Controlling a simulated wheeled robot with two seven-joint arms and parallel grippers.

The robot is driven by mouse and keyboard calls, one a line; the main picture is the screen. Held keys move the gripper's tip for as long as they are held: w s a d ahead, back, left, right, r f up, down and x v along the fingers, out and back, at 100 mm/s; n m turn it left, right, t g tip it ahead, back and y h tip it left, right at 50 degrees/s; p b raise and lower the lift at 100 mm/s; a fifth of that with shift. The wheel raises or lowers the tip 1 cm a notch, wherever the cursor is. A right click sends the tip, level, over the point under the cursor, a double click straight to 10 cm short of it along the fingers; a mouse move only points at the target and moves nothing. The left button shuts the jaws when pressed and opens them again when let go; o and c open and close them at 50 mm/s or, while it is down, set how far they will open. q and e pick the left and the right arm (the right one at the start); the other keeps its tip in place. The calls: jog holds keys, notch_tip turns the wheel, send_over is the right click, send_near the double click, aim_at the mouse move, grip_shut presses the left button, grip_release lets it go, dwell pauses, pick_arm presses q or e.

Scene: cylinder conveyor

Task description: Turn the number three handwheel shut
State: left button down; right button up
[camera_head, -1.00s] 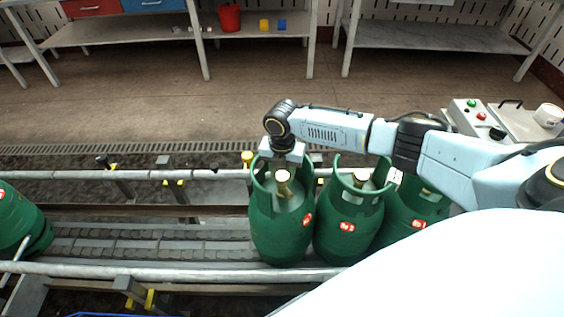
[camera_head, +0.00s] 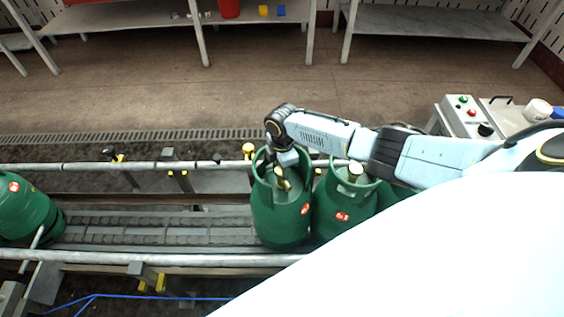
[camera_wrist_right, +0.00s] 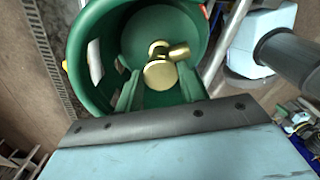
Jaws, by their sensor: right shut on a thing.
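A green gas cylinder (camera_head: 279,223) stands upright on the conveyor, with a round red-and-white label whose number is too small to read. Inside its open collar is a brass valve with a handwheel (camera_head: 282,182); in the right wrist view the brass handwheel (camera_wrist_right: 160,74) shows near the middle, seen from above. My right gripper (camera_head: 287,160) reaches down into the collar from above and is shut on the handwheel. In the wrist view its fingers come up on either side of the brass. My left gripper is out of view.
A second green cylinder (camera_head: 341,212) stands close on the right, and a third is mostly hidden behind my arm. Another cylinder (camera_head: 24,212) stands at far left. The conveyor (camera_head: 150,230) between is clear, bordered by rails (camera_head: 120,166). A control box (camera_head: 466,117) stands right.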

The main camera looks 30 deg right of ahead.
jog(key=shift+m+p, duration=0.35)
jog(key=shift+m, duration=0.45)
jog(key=shift+d, duration=0.1)
jog(key=o, duration=1)
jog(key=shift+c, duration=0.2)
notch_tip(320, 180, up, 13)
jog(key=p, duration=0.2)
jog(key=shift+r, duration=0.2)
